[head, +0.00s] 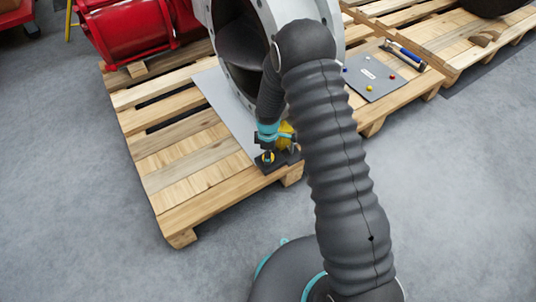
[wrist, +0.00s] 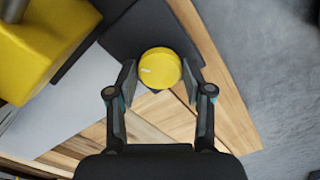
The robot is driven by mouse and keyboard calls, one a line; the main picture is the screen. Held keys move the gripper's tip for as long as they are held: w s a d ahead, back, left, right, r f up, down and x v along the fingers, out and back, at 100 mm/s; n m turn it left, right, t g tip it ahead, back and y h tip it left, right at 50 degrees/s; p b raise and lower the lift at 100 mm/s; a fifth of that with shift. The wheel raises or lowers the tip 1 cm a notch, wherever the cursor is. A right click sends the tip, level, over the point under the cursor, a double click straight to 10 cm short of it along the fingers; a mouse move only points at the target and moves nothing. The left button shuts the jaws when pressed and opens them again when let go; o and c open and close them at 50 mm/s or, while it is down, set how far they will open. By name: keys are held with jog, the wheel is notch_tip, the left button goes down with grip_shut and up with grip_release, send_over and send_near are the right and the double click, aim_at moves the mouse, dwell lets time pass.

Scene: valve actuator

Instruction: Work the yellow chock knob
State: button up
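The yellow chock knob (wrist: 160,68) is a round yellow disc with a small white mark, in the upper middle of the wrist view. My gripper (wrist: 160,80) is open, with one finger on each side of the knob. The left finger's tip is close to the knob's edge; I cannot tell whether either finger touches it. A dark plate (wrist: 140,32) lies around the knob. In the head view my arm and wrist hide much of this area.
A larger yellow block (wrist: 35,50) stands left of the knob. Wooden pallet slats (wrist: 225,85) lie below. Floor (head: 460,200) at front right is clear.

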jog(key=c, duration=0.5)
jog(key=shift+m, duration=0.4)
jog(key=m+b, duration=0.2)
jog(key=m, duration=0.2)
jog(key=m+b, duration=0.1)
jog(key=m, duration=0.4)
jog(key=shift+m, duration=0.4)
jog(key=m+b, duration=0.1)
jog(key=m, duration=0.5)
jog(key=m+b, duration=0.1)
jog(key=m, duration=0.4)
jog(key=shift+d+m, duration=0.1)
jog(key=shift+m, duration=0.2)
